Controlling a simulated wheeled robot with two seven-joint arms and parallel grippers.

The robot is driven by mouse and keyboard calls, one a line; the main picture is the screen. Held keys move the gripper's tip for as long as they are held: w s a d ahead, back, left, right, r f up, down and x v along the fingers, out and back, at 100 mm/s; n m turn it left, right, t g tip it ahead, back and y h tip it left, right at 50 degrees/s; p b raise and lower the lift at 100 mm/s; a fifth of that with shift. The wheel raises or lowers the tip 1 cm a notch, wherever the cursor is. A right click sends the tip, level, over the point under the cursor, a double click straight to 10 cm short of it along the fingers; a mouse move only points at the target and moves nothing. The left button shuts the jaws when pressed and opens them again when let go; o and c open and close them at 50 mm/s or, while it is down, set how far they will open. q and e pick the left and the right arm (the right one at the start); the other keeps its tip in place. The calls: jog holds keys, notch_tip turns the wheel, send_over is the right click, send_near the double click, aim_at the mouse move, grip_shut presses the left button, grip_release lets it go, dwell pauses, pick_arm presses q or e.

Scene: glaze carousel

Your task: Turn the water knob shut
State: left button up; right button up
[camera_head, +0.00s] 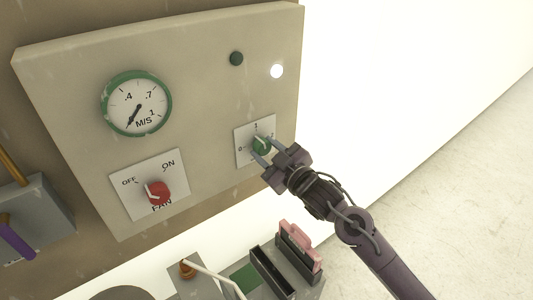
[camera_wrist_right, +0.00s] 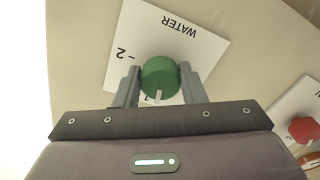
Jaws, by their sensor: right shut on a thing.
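The green water knob (camera_head: 261,146) sits on a white plate (camera_head: 242,146) at the lower right of the beige panel. In the right wrist view, the knob (camera_wrist_right: 160,77) is between the two fingers, on a plate (camera_wrist_right: 200,45) marked WATER and 2. Its pale pointer faces the bottom of that view. My right gripper (camera_head: 263,152) reaches in from the lower right and is shut on the knob. Its fingers partly cover the plate's markings, with 0 and 1 showing in the head view. My left gripper is not in view.
The panel (camera_head: 205,90) also holds a red fan knob (camera_head: 158,192) with OFF and ON marks, a green-rimmed gauge (camera_head: 136,103), a dark lamp (camera_head: 236,58) and a lit white lamp (camera_head: 277,71). Below stand a pink-and-black item (camera_head: 300,246) and a grey box (camera_head: 38,215).

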jog(key=n+b, duration=0.3)
jog(key=n, duration=0.1)
jog(key=shift+d+n, duration=0.1)
jog(key=shift+n, duration=0.3)
jog(key=n+b, duration=0.2)
jog(key=n, duration=0.1)
jog(key=shift+w+n+b, duration=0.1)
jog(key=shift+n+b, duration=0.2)
jog(key=shift+b, duration=0.1)
jog(key=n+b, duration=0.3)
jog(key=shift+r+n, duration=0.1)
jog(key=shift+n, duration=0.2)
jog(key=n+b, duration=0.3)
jog(key=shift+r, duration=0.2)
jog(key=shift+r+n, duration=0.1)
jog(key=shift+n, duration=0.2)
jog(key=shift+d, duration=0.1)
jog(key=o, duration=1)
